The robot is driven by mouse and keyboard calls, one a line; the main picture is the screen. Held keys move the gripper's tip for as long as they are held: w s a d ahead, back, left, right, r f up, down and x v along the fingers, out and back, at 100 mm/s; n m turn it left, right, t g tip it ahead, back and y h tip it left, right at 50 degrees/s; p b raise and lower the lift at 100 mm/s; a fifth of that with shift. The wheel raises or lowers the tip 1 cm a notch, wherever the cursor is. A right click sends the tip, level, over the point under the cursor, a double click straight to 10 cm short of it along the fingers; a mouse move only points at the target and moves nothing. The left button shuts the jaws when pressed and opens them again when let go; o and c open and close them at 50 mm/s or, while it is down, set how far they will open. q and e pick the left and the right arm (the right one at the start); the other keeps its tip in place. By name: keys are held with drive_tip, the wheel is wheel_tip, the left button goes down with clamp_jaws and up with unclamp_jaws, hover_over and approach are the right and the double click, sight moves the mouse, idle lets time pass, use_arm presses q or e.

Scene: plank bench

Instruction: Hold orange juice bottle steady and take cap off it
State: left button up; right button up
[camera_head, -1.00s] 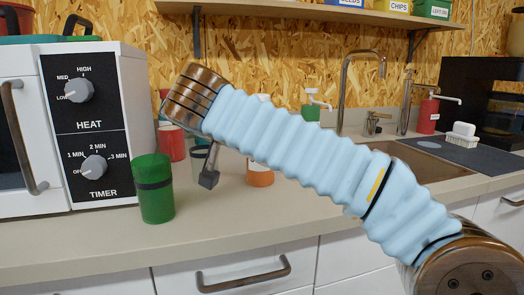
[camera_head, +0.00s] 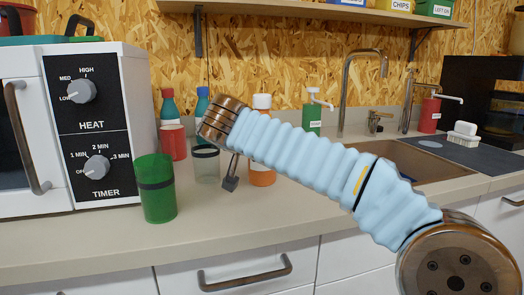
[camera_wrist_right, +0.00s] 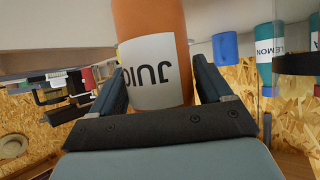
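The orange juice bottle (camera_head: 262,178) stands upright on the counter in the head view, its white cap (camera_head: 262,101) on top. My right forearm crosses in front of its middle. In the right wrist view the bottle (camera_wrist_right: 150,20), with its white "JUIC" label (camera_wrist_right: 148,62) upside down, lies between the two fingers of my right gripper (camera_wrist_right: 160,72). The fingers are wide apart, one on each side, and I see no clear grip. One dark finger shows just left of the bottle in the head view. My left gripper is not in view.
A clear cup (camera_head: 207,168), a red cup (camera_head: 173,142) and a green cup (camera_head: 156,200) stand left of the bottle. Teal bottles (camera_head: 168,106) are behind. A microwave (camera_head: 95,120) is at left; the sink (camera_head: 420,162) is at right. The counter's front is clear.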

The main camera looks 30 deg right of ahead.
drive_tip(key=c, duration=0.9)
drive_tip(key=shift+c, duration=0.5)
drive_tip(key=shift+r, duration=0.15)
drive_tip(key=shift+r, duration=0.35)
wheel_tip(320, 180, up, 3)
drive_tip(key=shift+a+f, duration=0.1)
drive_tip(key=shift+a, duration=0.05)
drive_tip(key=s+a+r+p, duration=0.2)
drive_tip(key=s+a+r, duration=0.4)
drive_tip(key=a+r, duration=0.3)
drive_tip(key=a, duration=0.3)
drive_tip(key=shift+s+r+p, duration=0.15)
drive_tip(key=shift+s+p, duration=0.05)
drive_tip(key=shift+p, duration=0.1)
